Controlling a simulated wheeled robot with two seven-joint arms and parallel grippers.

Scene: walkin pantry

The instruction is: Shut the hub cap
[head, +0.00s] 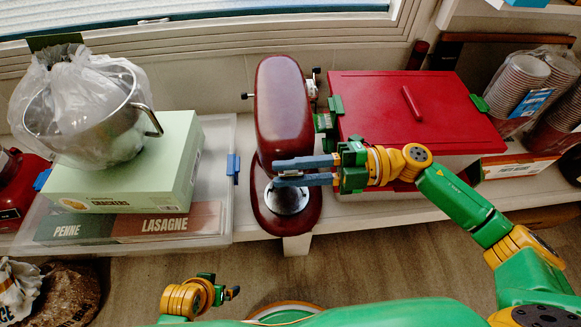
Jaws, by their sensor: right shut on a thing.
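The dark red stand mixer (283,105) stands on the counter with its rounded head's near end toward me. Its base and round silver plate (288,200) show below the head. My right gripper (276,173) reaches in from the right, with its two blue-grey fingers at the near end of the mixer head. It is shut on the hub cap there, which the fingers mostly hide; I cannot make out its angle. My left gripper (232,292) is low in front of the counter, away from the mixer, and its finger gap is not clear.
A red-lidded box (405,105) stands close right of the mixer, behind my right arm. On the left, a clear tray (222,190) holds food boxes, with a steel pot (105,135) on the green crackers box (150,175). Stacked cups (520,85) stand far right.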

